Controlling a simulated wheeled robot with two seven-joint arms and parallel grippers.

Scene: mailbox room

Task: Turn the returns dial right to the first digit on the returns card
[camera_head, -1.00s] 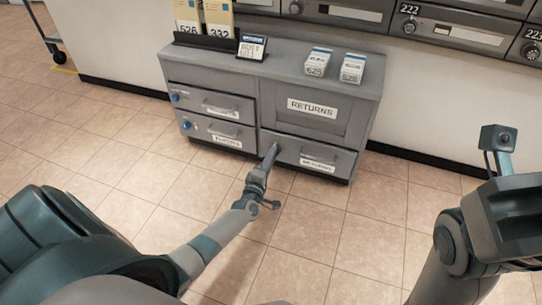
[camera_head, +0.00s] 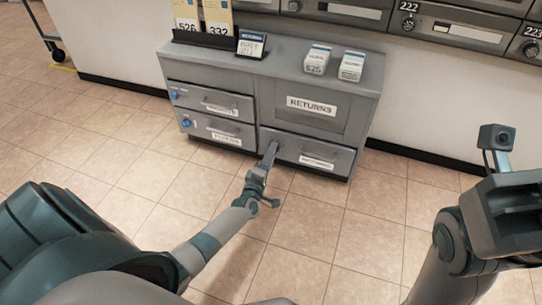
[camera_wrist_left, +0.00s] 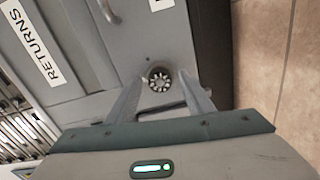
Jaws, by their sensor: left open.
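The returns dial (camera_wrist_left: 159,80) is a small round knob with a pale notched face and dark centre, on the grey cabinet front in the left wrist view. In the head view my gripper hides it. My left gripper (camera_head: 271,149) is at the lower right drawer's left end. In the left wrist view its two fingers (camera_wrist_left: 161,96) are open, one on each side of the dial; I cannot tell if they touch it. The returns card (camera_head: 250,45) stands on the cabinet top with a dark header; its digits are too small to read surely.
The grey cabinet (camera_head: 280,72) has a RETURNS label (camera_head: 312,106) above the lower right drawer (camera_head: 335,159). Two blue knobs are on its left drawers. Two small boxes (camera_head: 317,60) (camera_head: 351,66) stand on top. Mailboxes line the wall. The tiled floor in front is clear.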

